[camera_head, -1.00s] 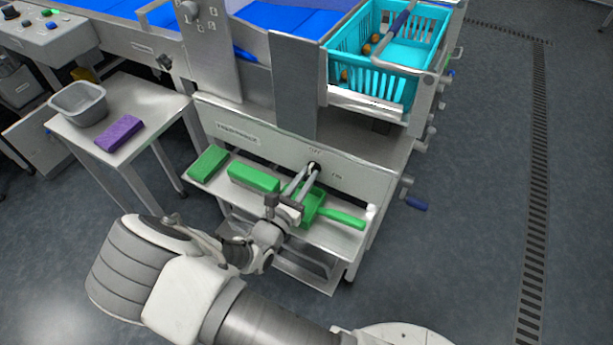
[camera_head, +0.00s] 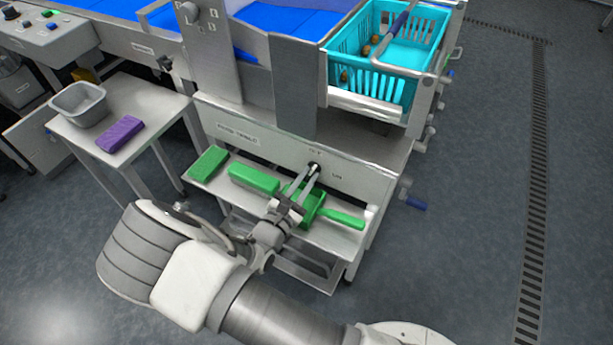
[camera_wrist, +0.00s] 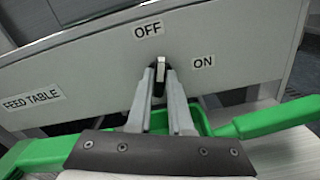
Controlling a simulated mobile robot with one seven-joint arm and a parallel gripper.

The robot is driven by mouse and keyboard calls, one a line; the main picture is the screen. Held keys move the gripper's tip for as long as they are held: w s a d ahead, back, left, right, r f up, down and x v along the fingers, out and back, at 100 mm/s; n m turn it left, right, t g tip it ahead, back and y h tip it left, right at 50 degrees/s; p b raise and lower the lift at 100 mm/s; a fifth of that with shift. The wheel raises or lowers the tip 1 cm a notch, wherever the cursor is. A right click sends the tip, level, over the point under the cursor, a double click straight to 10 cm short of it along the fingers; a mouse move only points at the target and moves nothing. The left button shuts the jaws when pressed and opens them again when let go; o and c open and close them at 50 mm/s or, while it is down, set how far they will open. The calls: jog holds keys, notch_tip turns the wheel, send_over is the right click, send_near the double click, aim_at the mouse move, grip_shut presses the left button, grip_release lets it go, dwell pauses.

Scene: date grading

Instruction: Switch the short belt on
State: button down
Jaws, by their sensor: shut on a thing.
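The switch (camera_wrist: 160,66) is a small dark knob with a pale face on the grey front panel (camera_wrist: 90,70). Its upper end points up toward the OFF label (camera_wrist: 148,29); the ON label (camera_wrist: 203,62) sits to its right. A FEED TABLE label (camera_wrist: 33,100) is at the left of the panel. My gripper (camera_wrist: 160,84) is shut on the switch, a finger on each side. In the head view my gripper (camera_head: 313,170) reaches the panel from the front, and the fingertips mostly hide the switch.
Below the panel, a shelf holds green blocks (camera_head: 254,180) and a green scoop (camera_head: 342,218), close under my gripper. A turquoise basket (camera_head: 400,92) with dates stands above right. A side table at left holds a grey tub (camera_head: 78,108) and a purple block (camera_head: 120,133). Floor at right is clear.

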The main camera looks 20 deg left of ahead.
jog(key=m, duration=0.3)
jog(key=shift+d+m, duration=0.1)
jog(key=shift+m, duration=0.3)
jog(key=m+b, duration=0.1)
jog(key=m, duration=0.2)
jog(key=shift+f+m, duration=0.15)
jog(key=shift+m, duration=0.15)
jog(key=m+b, duration=0.1)
jog(key=m, duration=0.3)
jog(key=shift+f+b, duration=0.15)
jog(key=shift+b, duration=0.25)
jog(key=shift+m+b, duration=0.6)
jog(key=shift+m, duration=0.7)
jog(key=c, duration=0.8)
grip_release()
